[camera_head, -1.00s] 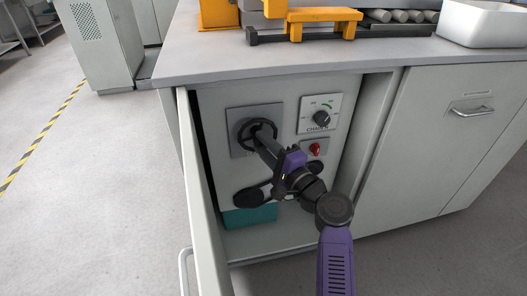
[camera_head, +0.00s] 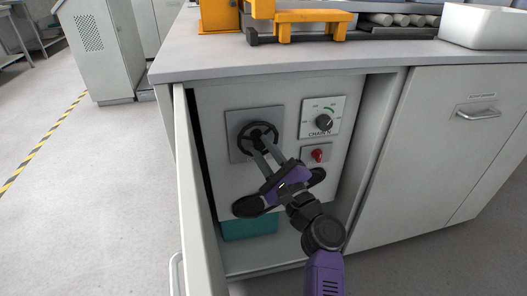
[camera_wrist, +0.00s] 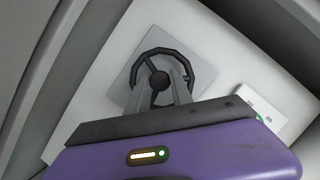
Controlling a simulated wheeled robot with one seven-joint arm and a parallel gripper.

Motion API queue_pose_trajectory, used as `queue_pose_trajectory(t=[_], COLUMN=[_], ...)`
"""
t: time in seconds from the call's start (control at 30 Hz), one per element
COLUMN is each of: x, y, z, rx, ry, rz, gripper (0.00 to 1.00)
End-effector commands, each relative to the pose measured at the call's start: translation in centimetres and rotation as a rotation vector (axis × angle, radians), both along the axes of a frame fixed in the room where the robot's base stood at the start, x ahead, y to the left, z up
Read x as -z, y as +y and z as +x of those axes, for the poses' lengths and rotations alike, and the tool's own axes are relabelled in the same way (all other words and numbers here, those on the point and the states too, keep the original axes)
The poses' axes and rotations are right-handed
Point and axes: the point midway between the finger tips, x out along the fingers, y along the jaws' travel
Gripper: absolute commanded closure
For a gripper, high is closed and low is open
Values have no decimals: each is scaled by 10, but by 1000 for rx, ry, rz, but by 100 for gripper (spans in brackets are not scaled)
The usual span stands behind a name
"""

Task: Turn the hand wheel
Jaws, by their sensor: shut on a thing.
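The black hand wheel (camera_head: 257,125) sits on a square grey plate on the panel inside the open cabinet. It also shows in the wrist view (camera_wrist: 160,52), with its rim, spokes and round hub. My gripper (camera_head: 260,148) reaches up to the wheel from below right. Its two grey fingers lie at the lower part of the wheel near the hub and are shut on it, with a narrow gap between them along their length. In the wrist view my gripper (camera_wrist: 160,97) reaches the wheel from below, and its purple body hides the lower panel.
Right of the wheel are a dial with a black knob (camera_head: 323,122) and a red button (camera_head: 318,154). The open cabinet door (camera_head: 200,190) stands close left of my arm. A teal box (camera_head: 250,226) lies low inside. The countertop (camera_head: 350,65) overhangs the panel.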

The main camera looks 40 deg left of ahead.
Motion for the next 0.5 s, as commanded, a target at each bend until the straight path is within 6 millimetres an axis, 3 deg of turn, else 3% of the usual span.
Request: queue_pose_trajectory(t=[0.37,0.4,0.5], x=[2,2,2], y=[-1,-1,-1], z=[0,0,0], rx=[2,1,2], ry=[5,4,4], rz=[1,0,0], gripper=[100,67,51])
